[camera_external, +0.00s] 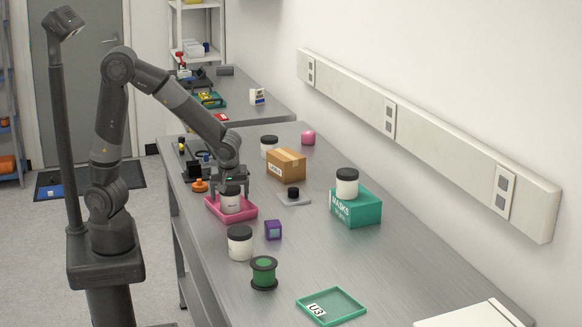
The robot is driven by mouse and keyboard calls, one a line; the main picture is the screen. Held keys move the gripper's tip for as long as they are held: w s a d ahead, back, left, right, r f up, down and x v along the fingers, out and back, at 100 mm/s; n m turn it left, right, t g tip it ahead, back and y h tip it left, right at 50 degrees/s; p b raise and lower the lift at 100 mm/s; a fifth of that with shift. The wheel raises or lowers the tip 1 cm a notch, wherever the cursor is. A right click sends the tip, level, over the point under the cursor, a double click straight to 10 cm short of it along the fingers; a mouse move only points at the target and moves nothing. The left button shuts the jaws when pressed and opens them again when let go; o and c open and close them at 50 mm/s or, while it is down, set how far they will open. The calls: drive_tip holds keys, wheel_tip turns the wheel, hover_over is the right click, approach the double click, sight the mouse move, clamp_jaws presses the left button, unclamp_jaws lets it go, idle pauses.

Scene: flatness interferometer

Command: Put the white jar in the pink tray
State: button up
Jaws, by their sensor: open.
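A white jar (230,204) with a dark lid stands upright in the pink tray (249,212), on the left side of the bench. My gripper (230,187) is open and points down right at this jar's lid, its fingers around or just above the top. Whether the fingers touch the jar cannot be told. The arm's end partly hides the lid. Other white jars with black lids show: one in front of the tray (240,246), one on the green masks box (347,187), and one farther back (268,149).
A purple cube (273,230) and a green spool (264,272) stand near the front jar. A cardboard box (286,166), a small grey plate with a black knob (293,197) and the masks box (355,210) are to the right. A green tray (331,308) lies in front.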

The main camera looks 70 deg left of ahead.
drive_tip(key=v, duration=1.2)
drive_tip(key=shift+s+a+r, duration=0.2)
drive_tip(key=shift+s+a, duration=0.05)
drive_tip(key=s+a+r+m+t+h, duration=0.2)
drive_tip(key=s+a+m, duration=0.1)
drive_tip(key=s+m, duration=0.4)
drive_tip(key=s+a+r+m+t+h, duration=0.2)
drive_tip(key=s+m, duration=0.5)
drive_tip(key=m, duration=0.1)
drive_tip(key=shift+s+a+t, duration=0.2)
drive_tip(key=shift+a+t, duration=0.1)
drive_tip(key=shift+a, duration=0.1)
